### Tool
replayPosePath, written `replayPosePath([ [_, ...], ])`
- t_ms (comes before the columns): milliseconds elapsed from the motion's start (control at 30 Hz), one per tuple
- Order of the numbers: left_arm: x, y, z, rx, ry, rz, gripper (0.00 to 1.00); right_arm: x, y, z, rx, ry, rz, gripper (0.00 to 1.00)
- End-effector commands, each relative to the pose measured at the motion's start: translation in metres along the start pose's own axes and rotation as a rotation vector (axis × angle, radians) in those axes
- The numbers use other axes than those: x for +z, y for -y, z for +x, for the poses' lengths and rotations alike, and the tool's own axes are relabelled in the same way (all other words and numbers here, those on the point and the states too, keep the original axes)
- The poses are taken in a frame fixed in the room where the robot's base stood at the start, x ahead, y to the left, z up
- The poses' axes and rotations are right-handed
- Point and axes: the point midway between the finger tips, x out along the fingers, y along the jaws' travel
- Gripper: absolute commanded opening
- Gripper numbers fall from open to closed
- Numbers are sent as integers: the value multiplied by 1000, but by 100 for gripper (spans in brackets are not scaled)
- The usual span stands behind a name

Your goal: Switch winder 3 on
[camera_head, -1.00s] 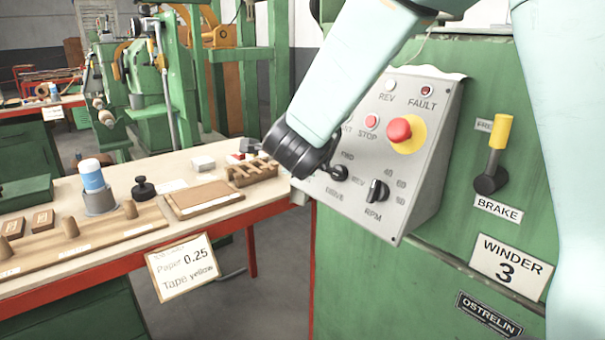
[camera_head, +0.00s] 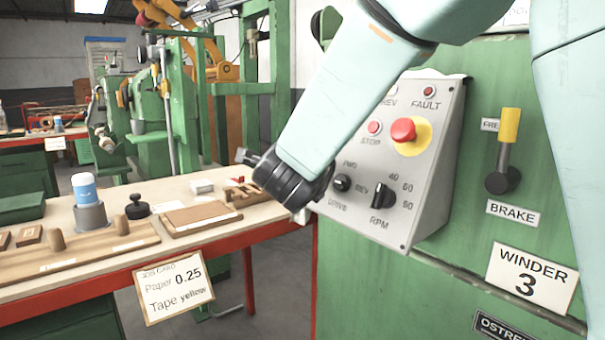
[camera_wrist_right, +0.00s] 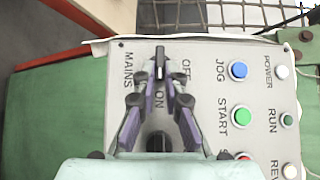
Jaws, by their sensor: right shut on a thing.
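The grey control panel (camera_head: 415,205) is on the green machine whose plate reads WINDER 3 (camera_head: 530,278). My right arm crosses in front of its left part, hiding the mains switch in the head view. In the right wrist view the black mains switch handle (camera_wrist_right: 160,56) stands between the OFF and ON labels on the panel (camera_wrist_right: 210,145). My right gripper (camera_wrist_right: 160,78) is shut on this handle, with a purple finger on each side. Whether the handle points to OFF or ON I cannot tell. My left gripper is not in view.
The blue JOG button (camera_wrist_right: 238,70) and green START button (camera_wrist_right: 242,116) sit beside the gripper. The red emergency stop (camera_head: 404,130), drive knob (camera_head: 342,183), RPM knob (camera_head: 383,195) and yellow brake lever (camera_head: 508,128) are close by. A workbench (camera_head: 260,218) stands left.

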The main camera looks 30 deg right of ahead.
Motion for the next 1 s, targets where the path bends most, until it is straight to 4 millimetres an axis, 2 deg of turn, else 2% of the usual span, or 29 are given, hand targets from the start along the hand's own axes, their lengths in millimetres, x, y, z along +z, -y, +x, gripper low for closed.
replayPosePath([
  [33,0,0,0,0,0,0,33,1,5,1,-13,-1,11,0],
  [300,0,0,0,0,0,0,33,1,6,1,-14,0,12,0],
  [333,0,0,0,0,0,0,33,1,6,1,-14,0,12,11],
  [600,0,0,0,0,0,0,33,1,4,1,-11,-2,10,33],
  [1000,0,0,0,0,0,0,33,-1,2,1,-7,-5,8,33],
])
